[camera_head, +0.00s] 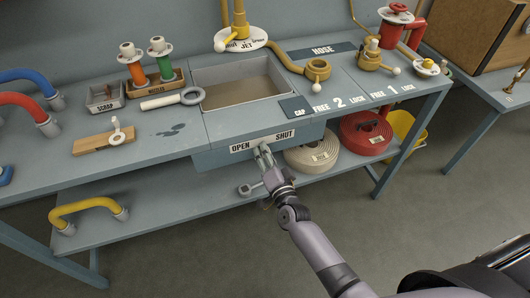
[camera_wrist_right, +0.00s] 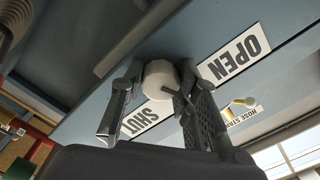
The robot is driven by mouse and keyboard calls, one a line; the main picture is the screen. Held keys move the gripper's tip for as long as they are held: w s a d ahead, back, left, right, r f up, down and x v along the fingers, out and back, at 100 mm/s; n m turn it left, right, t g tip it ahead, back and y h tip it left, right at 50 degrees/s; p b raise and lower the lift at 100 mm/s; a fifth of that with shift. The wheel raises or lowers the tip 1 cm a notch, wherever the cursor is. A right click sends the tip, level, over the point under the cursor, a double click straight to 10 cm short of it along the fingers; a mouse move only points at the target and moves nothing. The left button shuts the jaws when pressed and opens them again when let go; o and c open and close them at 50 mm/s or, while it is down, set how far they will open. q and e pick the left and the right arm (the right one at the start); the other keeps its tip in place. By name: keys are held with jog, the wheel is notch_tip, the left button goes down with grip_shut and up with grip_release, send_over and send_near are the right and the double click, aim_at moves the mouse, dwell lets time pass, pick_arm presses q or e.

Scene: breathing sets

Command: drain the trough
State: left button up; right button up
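The trough (camera_head: 205,93) is a grey rectangular basin sunk in the bench, with a brownish inside; I cannot tell how much water it holds. On the bench front below it is a label (camera_head: 242,147) reading OPEN on the left and SHUT on the right. My right gripper (camera_head: 263,150) reaches up to this label. In the right wrist view, a round white knob (camera_wrist_right: 158,80) sits between its fingertips, which appear closed against both sides, in front of the label's middle. The lever behind the knob is mostly hidden. My left gripper is not in view.
A white hose coil (camera_head: 313,155) and a red one (camera_head: 366,133) lie on the lower shelf. A ring-ended handle (camera_head: 165,102) and wooden block (camera_head: 92,142) lie left of the trough. The floor in front is clear.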

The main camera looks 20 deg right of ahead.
jog(key=o, duration=0.5)
jog(key=s, duration=1.2)
jog(key=shift+d, duration=0.2)
jog(key=shift+f, duration=0.1)
